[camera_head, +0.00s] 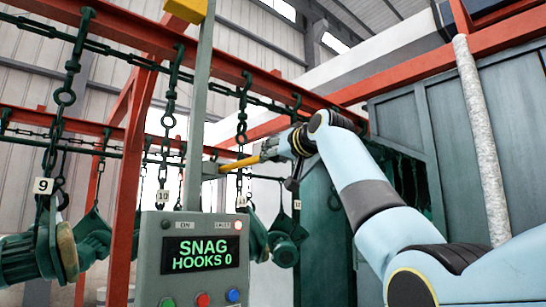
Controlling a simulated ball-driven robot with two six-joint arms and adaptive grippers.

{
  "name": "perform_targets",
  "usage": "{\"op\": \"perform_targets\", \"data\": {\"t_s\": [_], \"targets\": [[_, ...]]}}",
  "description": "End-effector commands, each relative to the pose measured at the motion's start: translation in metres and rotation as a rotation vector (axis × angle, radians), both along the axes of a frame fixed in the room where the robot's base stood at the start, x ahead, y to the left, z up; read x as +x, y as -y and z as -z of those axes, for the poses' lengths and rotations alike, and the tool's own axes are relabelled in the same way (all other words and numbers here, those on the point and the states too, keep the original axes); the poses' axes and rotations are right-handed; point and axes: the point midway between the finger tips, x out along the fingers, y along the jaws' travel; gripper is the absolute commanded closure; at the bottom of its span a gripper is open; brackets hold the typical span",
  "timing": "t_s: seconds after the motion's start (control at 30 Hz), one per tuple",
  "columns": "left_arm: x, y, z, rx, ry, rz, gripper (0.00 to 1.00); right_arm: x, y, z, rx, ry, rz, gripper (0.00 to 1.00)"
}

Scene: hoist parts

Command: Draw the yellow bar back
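The yellow bar (240,164) sticks out to the right from a small bracket on the grey upright post (201,110), sloping slightly up to the right. My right gripper (268,151) is at the bar's right end, its fingers closed around that end and partly hiding it. My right arm comes in from the lower right. My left gripper is not in view.
A grey control box (190,284) reads "SNAG HOOKS 0" and has several lit buttons. Dark chains with hooks and green parts (42,255) hang from red beams around the post. A green cabinet (325,240) stands behind my gripper.

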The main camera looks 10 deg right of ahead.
Motion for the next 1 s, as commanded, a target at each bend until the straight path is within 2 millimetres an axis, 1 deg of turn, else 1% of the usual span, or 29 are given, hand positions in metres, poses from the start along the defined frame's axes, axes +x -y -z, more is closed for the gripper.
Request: {"op": "perform_targets", "data": {"t_s": [0.03,0.2,0.23,0.4,0.57,0.67,0.77,1.0], "targets": [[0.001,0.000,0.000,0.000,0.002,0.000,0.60,0.001,0.001,0.004,-0.004,-0.007,0.003,0.70],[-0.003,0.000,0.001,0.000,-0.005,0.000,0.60,0.001,0.001,0.003,-0.003,-0.007,0.002,0.47],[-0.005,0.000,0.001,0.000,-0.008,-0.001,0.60,0.001,0.001,0.003,-0.003,-0.006,0.002,0.45],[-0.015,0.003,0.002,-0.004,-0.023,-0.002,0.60,0.001,0.000,0.002,-0.002,-0.005,0.001,0.45],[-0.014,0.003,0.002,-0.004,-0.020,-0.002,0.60,-0.003,0.001,0.002,-0.002,-0.005,0.000,0.45],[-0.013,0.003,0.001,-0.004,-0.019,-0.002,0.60,-0.012,0.005,0.002,-0.002,-0.002,0.001,0.45],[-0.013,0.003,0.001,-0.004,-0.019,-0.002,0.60,-0.028,0.011,0.002,-0.002,-0.002,0.002,0.45],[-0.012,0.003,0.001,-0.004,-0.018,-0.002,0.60,-0.078,0.028,0.002,-0.003,-0.002,0.004,0.45]]}}
